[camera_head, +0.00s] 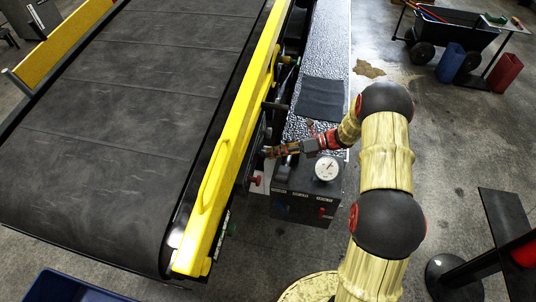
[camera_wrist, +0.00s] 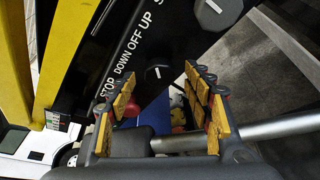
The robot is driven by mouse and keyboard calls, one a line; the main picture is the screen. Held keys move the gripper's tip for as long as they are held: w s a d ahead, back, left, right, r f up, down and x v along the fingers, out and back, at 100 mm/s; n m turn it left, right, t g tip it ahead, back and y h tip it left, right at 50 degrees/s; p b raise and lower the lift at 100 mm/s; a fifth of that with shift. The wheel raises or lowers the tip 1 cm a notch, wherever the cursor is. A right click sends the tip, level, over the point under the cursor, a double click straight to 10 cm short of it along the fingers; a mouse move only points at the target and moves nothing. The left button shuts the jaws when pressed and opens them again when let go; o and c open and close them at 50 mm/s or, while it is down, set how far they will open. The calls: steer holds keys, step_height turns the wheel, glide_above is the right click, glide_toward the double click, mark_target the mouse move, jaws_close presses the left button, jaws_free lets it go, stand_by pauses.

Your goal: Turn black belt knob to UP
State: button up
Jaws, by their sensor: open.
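I cannot tell for sure which word the pointer faces. In the head view my gripper (camera_head: 268,152) is beside the belt's yellow side rail; the knob cannot be made out there.
A red button (camera_wrist: 131,109) is near the STOP lettering. In the head view, the yellow rail (camera_head: 222,160) edges the dark belt (camera_head: 130,110). A box with a round gauge (camera_head: 326,169) stands below my forearm.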

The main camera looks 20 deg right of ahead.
steer(key=v, duration=1)
steer(key=s+a+r+n+g+h+b, duration=0.1)
steer(key=a+n, duration=0.1)
steer(key=s+a+r+n+h+b, duration=0.1)
steer(key=a+r+n, duration=0.1)
steer(key=s+a+r+n+g+h+b, duration=0.1)
steer(key=s+a+r+n, duration=0.1)
steer(key=shift+s+a+n+g, duration=0.1)
steer(key=shift+a+n+g, duration=0.2)
steer(key=shift+a+n, duration=0.1)
steer(key=s+a+r+n+h+b, duration=0.1)
steer(key=s+n, duration=0.1)
steer(key=s+a+r+n+h+b, duration=0.1)
steer(key=s+a+n, duration=0.1)
steer(key=s, duration=0.1)
steer(key=s+a+r+n+g+h+b, duration=0.1)
steer(key=s+r+n+h, duration=0.1)
steer(key=n, duration=0.1)
steer(key=shift+s+a+b, duration=0.25)
steer(key=shift+a+b, duration=0.05)
steer(key=s+n+t+h+b, duration=0.5)
steer(key=s+n+h+b, duration=0.2)
steer(key=s+n, duration=0.9)
steer(key=shift+s+a+r+n+t+h+b, duration=0.3)
steer(key=shift+s+a+t+b, duration=0.1)
steer(key=shift+s, duration=0.7)
